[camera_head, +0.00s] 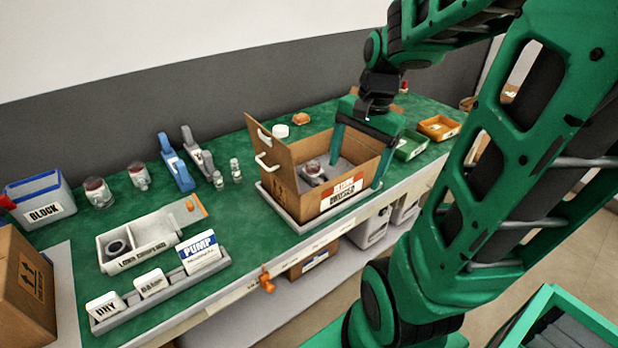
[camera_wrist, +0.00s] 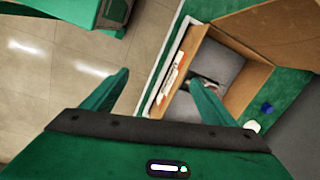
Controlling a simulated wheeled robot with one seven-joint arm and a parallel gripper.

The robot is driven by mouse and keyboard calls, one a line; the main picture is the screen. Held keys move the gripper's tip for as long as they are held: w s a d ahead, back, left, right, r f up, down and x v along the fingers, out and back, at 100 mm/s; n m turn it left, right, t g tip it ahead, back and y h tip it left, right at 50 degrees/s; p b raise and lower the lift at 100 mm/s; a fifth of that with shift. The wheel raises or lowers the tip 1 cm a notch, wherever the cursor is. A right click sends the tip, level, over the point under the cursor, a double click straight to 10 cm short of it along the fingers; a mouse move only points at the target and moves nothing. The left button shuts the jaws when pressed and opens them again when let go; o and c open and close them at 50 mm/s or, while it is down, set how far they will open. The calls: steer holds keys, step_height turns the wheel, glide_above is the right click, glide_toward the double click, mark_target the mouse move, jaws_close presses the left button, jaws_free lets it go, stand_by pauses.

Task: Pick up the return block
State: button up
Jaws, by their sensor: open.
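An open cardboard box (camera_head: 353,193) stands in a pale tray (camera_head: 293,217) on the green bench, with a red and white label on its front. Grey padding (camera_wrist: 221,63) lines it, and a pale and dark item (camera_head: 313,173) lies inside, partly hidden. I cannot tell whether this item is the return block.
A grey bin labelled BLOCK (camera_head: 40,200) stands at the far left. A white sorting tray (camera_head: 150,243) and a card rack (camera_head: 160,286) lie left of the box. Blue and grey clamp-like items (camera_head: 178,168) stand behind. Green (camera_head: 411,146) and orange (camera_head: 438,128) bins sit right.

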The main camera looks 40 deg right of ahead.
mark_target(315, 164)
steer(key=w+d+f+m+t+y, duration=0.1)
steer(key=w+d+m, duration=0.1)
steer(key=w+m, duration=0.45)
steer(key=w+d+f+m+t+y, duration=0.1)
steer(key=w+d+m, duration=0.1)
steer(key=w+m, duration=0.45)
steer(key=shift+n, duration=0.5)
steer(key=x, duration=0.5)
steer(key=w+x, duration=0.1)
steer(key=x, duration=0.4)
steer(key=shift+w+a+f, duration=0.15)
steer(key=shift+w+a, duration=0.1)
steer(key=shift+y, duration=0.3)
steer(key=c, duration=1.4)
